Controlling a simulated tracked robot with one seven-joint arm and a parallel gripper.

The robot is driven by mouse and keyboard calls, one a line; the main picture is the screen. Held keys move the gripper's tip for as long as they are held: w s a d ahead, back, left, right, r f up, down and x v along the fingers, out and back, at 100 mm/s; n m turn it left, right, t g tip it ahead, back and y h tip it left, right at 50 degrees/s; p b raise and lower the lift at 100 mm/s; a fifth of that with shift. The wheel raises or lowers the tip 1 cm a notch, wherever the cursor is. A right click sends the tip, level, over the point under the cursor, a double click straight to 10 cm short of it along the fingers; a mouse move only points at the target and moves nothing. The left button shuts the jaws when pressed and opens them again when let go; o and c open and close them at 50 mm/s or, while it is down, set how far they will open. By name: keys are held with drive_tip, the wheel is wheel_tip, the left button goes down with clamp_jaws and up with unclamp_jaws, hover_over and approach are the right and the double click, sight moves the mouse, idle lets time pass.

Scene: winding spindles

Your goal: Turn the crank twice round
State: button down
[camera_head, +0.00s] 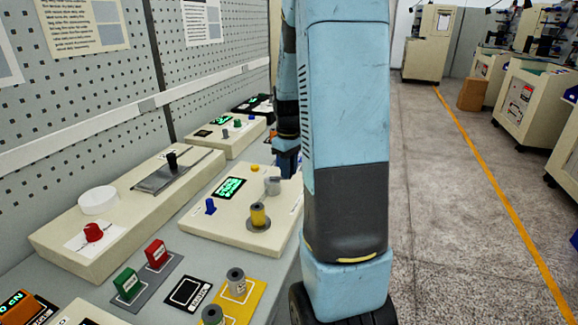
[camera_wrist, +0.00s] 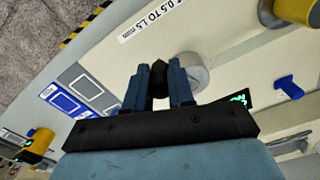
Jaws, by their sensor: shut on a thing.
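The crank shows as a grey round hub (camera_wrist: 188,72) in the wrist view, on a cream machine box. In the head view the hub (camera_head: 272,186) stands behind a spool of yellow thread. My gripper (camera_wrist: 160,82) is shut on the crank's dark handle (camera_wrist: 160,78), which sits between the two blue fingers, beside the hub. The crank's arm is mostly hidden by the fingers. In the head view my gripper (camera_head: 287,160) is partly hidden behind my own arm, over the far right of the box.
The box carries a green display (camera_head: 230,188), a blue lever (camera_head: 210,206), a yellow button (camera_head: 254,168) and a yellow thread spool (camera_head: 259,215) close to the hub. Another box with a black lever (camera_head: 172,161) stands at left. Open floor lies to the right.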

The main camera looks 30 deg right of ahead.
drive_tip(key=m, duration=0.1)
drive_tip(key=s+a+m, duration=0.1)
drive_tip(key=m, duration=0.1)
drive_tip(key=shift+s+a+m, duration=0.1)
drive_tip(key=shift+a+m, duration=0.1)
drive_tip(key=shift+m, duration=0.1)
drive_tip(key=m, duration=0.1)
drive_tip(key=a+m, duration=0.1)
drive_tip(key=m, duration=0.1)
drive_tip(key=s+m, duration=0.1)
drive_tip(key=shift+a+m, duration=0.3)
drive_tip(key=shift+a, duration=0.05)
drive_tip(key=a+m, duration=0.1)
drive_tip(key=m, duration=0.3)
drive_tip(key=shift+a+r, duration=0.1)
drive_tip(key=shift+a, duration=0.3)
drive_tip(key=shift+w+a+m, duration=0.1)
drive_tip(key=shift+a+m, duration=0.25)
drive_tip(key=shift+m, duration=0.7)
drive_tip(key=shift+w+a+m, duration=0.1)
drive_tip(key=shift+a+m, duration=0.25)
drive_tip(key=shift+m, duration=0.7)
drive_tip(key=c, duration=1.3)
unclamp_jaws()
drive_tip(key=o, duration=0.3)
drive_tip(key=shift+s, duration=0.1)
drive_tip(key=shift+o, duration=0.2)
